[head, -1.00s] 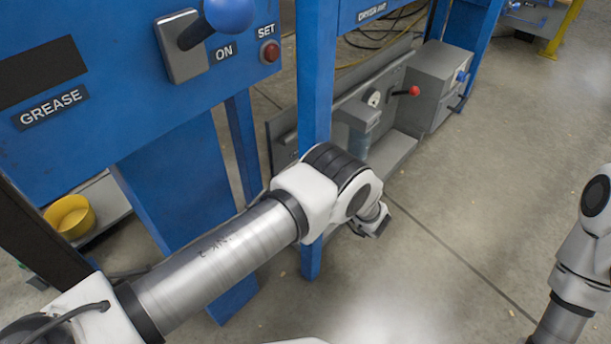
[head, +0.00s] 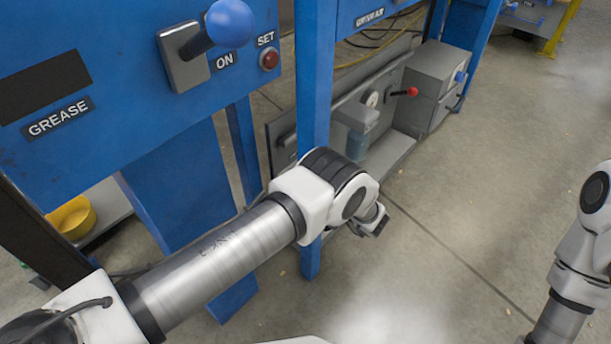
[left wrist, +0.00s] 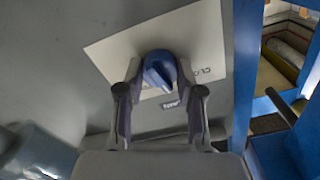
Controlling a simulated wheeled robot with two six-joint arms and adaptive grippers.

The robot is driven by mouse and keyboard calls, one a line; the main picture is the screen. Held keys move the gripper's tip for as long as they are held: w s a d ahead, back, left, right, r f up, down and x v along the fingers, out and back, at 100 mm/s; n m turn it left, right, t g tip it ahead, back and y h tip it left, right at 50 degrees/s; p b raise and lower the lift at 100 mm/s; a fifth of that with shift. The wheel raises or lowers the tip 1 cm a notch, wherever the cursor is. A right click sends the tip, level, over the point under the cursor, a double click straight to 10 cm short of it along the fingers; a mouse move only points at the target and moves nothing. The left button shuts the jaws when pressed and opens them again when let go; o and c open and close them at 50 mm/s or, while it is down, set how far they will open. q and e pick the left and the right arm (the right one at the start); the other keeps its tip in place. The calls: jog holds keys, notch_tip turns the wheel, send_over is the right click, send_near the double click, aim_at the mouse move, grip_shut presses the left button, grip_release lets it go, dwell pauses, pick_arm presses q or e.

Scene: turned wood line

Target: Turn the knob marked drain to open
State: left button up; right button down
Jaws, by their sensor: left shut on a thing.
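A blue knob (left wrist: 158,68) sits on a white label plate (left wrist: 205,35) on a grey surface in the left wrist view. Letters reading "CLO" show to its right, and other lettering is partly hidden behind a finger. I cannot read "drain" there. My left gripper (left wrist: 160,80) is shut on the blue knob, one finger on each side. The knob's raised ridge slants slightly in the picture. My right gripper is out of view.
A blue panel (head: 130,100) with a grey switch plate and blue ball lever (head: 230,22) stands close on the left, above my arm. A blue post (head: 316,80) is beside my wrist. A grey machine with a red-knobbed lever (head: 411,91) lies behind. Open floor is at right.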

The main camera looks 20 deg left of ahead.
pick_arm(q)
jog(key=shift+m, duration=0.5)
jog(key=shift+r, duration=0.1)
jog(key=o, duration=1.1)
jog(key=shift+o, duration=0.2)
